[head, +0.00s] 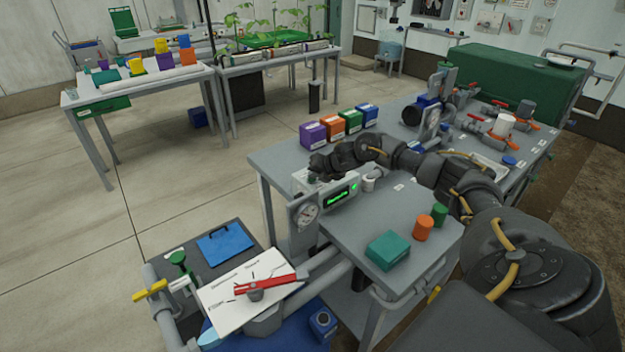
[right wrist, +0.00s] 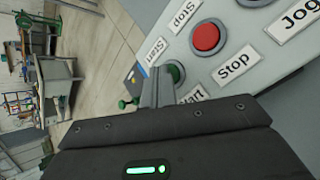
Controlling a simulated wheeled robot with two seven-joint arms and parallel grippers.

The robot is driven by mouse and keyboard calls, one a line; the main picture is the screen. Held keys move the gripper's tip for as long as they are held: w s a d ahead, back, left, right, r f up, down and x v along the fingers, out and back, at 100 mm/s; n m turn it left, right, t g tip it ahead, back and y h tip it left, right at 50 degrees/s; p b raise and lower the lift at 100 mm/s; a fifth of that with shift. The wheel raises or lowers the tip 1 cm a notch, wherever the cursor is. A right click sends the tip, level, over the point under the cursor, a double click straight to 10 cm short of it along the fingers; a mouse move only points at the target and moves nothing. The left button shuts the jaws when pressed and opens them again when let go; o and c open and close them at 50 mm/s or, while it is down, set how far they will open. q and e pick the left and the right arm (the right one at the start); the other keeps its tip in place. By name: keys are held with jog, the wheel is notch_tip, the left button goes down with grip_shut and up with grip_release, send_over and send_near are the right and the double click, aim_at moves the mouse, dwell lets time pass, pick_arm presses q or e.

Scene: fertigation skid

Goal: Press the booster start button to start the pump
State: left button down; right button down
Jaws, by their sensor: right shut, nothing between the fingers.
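The control box (head: 338,196) with a lit green display stands on the grey bench in the head view. My right gripper (head: 314,166) is over its top edge there. In the right wrist view, the grey button panel (right wrist: 270,55) fills the upper right. A green button (right wrist: 178,69) sits beside "Start" labels, partly hidden behind my right fingers (right wrist: 157,76). The fingers are shut and empty, their tips right at this button; I cannot tell whether they touch it. A red button (right wrist: 207,37) with "Stop" labels is just up and right. My left gripper is out of view.
A teal box (head: 387,250), an orange cylinder (head: 423,228) and a green one are on the near bench. A "Jog" label (right wrist: 299,20) is at the panel's upper right.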

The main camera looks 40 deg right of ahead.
aim_at(315, 180)
dwell(0.4)
jog(key=shift+r+p, duration=0.6)
jog(key=shift+r, duration=0.1)
jog(key=shift+r, duration=0.1)
jog(key=shift+r+p, duration=1.95)
jog(key=shift+r, duration=0.45)
